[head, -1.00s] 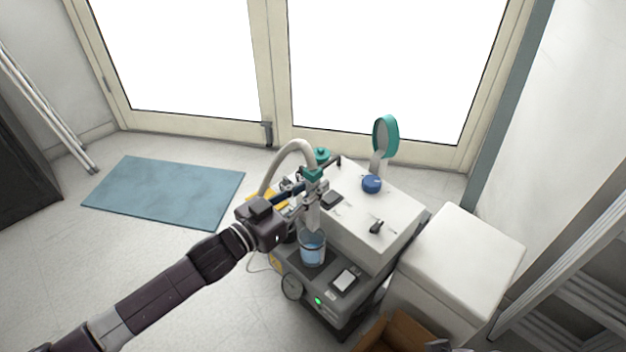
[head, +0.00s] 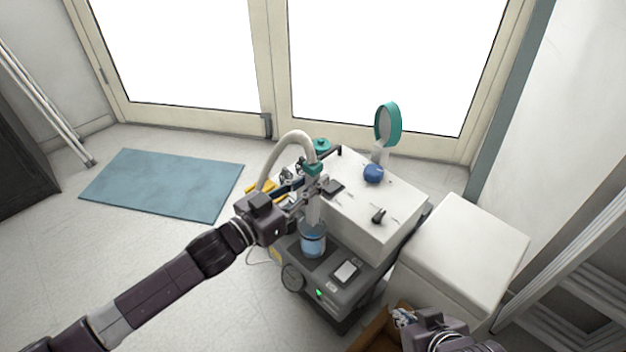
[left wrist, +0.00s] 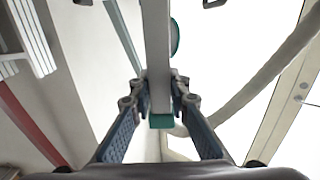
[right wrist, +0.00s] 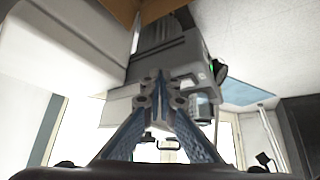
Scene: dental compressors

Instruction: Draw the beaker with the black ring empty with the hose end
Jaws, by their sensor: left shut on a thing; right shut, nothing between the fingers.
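The beaker (head: 313,244) is clear with bluish liquid and stands on the dark lower deck of the compressor cart; it also shows in the right wrist view (right wrist: 203,106). A dark band seems to run around it, but it is small. My left gripper (head: 312,189) is shut on the hose end (head: 314,212), a grey tube with a teal collar. The tube points down, its lower tip at or inside the beaker's mouth; I cannot tell how deep. The hose end fills the gap between the fingers in the left wrist view (left wrist: 157,60). My right gripper (right wrist: 160,82) is shut and empty.
The cart's white top (head: 385,215) carries a blue knob (head: 373,173) and a round teal-rimmed part (head: 388,124). The pale hose (head: 275,160) arches behind my left gripper. A white cabinet (head: 460,245) and brown box (head: 372,335) stand at right. Floor around the blue mat (head: 165,183) is free.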

